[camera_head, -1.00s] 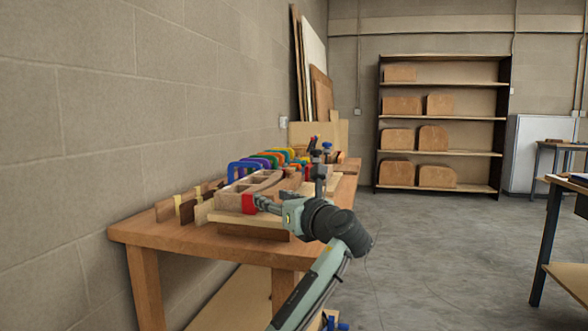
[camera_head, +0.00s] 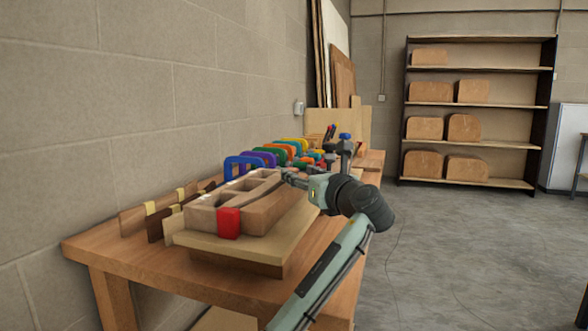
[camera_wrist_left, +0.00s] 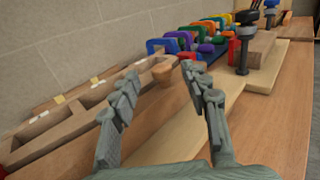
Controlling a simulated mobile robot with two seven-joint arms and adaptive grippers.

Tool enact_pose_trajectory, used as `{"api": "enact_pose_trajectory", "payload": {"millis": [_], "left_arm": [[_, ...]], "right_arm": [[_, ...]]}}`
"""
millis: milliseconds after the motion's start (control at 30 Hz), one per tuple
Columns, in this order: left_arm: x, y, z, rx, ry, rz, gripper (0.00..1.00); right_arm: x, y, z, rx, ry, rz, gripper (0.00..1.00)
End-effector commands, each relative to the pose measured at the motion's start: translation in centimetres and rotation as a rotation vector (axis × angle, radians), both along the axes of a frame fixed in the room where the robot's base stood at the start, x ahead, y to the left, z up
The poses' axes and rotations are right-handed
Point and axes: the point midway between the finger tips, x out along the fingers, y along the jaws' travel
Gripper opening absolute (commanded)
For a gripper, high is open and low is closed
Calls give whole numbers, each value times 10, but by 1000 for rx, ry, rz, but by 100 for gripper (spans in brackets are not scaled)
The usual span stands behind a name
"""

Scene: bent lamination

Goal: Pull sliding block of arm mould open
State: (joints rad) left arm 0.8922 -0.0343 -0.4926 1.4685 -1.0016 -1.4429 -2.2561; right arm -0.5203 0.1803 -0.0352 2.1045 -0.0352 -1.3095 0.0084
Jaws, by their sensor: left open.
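The wooden arm mould (camera_head: 262,215) lies on a light board on the workbench. It has open compartments on top and a red part (camera_head: 229,223) at its near end. My left gripper (camera_head: 284,176) is open beside the far right part of the mould. I cannot tell which part is the sliding block. My right gripper is out of view.
The workbench (camera_head: 150,264) stands against the block wall. Colourful clamps (camera_head: 245,165) stand behind the mould, and a blue-topped clamp (camera_head: 345,146) stands beyond my gripper. Wood pieces (camera_head: 160,215) stand along the wall side. The floor to the right is clear.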

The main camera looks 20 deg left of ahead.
Motion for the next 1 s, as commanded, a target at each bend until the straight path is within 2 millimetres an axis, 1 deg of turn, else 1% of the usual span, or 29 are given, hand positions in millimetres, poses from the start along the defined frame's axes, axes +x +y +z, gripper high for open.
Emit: {"api": "enact_pose_trajectory", "payload": {"millis": [33, 100, 300, 433, 633, 667, 1000], "left_arm": [[7, 7, 0, 3, 1, 2, 46], [15, 15, 0, 1, 2, 2, 46], [32, 30, 0, 1, 1, 1, 46], [36, 33, -1, 0, 1, 0, 46], [36, 33, 0, 1, 1, 0, 46], [36, 33, 0, 1, 1, 0, 45], [36, 33, -1, 1, 1, 0, 2]], "right_arm": [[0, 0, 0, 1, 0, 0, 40], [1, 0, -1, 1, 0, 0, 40], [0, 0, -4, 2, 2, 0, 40], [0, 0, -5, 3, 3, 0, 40], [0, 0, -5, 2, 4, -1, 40], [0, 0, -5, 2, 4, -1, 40], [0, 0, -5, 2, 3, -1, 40]]}}
